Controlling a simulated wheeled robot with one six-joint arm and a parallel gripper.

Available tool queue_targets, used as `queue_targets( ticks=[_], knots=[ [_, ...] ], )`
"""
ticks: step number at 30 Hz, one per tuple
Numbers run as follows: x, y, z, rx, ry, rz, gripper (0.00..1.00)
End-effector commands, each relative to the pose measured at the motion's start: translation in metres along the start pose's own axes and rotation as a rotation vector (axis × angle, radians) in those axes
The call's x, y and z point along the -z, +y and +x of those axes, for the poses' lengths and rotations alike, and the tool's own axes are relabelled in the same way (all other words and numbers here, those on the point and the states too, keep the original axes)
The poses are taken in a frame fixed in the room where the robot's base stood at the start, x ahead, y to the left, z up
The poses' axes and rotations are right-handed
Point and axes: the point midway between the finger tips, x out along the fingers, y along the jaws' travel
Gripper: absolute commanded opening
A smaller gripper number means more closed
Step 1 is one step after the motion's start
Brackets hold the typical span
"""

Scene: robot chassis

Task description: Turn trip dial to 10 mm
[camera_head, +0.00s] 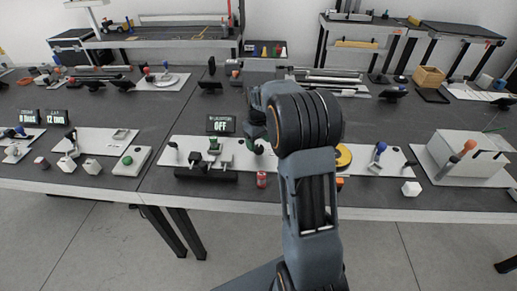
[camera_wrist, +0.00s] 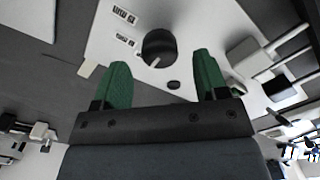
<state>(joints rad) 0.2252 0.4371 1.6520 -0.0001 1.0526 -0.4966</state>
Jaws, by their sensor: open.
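In the wrist view, a round black dial (camera_wrist: 158,44) with a white pointer line sits on a white panel (camera_wrist: 200,22). The pointer slants toward the lower left of the picture; no scale around it can be read. My gripper (camera_wrist: 161,59) is open, its two green fingers apart and the dial showing beyond the gap between them. Nothing is held. I cannot tell how far the fingertips are from the dial. In the head view, my arm hides most of the gripper and the bench part under it.
Small printed labels (camera_wrist: 124,15) and a small black button (camera_wrist: 173,85) are on the panel near the dial. In the head view, a display reading OFF (camera_head: 220,124), a black socket strip (camera_head: 206,175) and a red can (camera_head: 262,180) stand left of my arm.

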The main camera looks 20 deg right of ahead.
Motion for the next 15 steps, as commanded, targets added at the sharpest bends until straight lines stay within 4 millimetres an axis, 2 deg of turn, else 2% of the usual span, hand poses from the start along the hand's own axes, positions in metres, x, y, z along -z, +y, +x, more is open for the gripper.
queue_targets(
  ticks=[1,6,15],
  knots=[
    [-0.001,0.0,0.008,0.002,-0.003,0.0,0.67],
    [0.0,0.0,0.025,0.001,-0.001,0.0,0.67],
    [0.0,0.0,0.033,0.0,0.0,0.0,0.67]
  ],
)
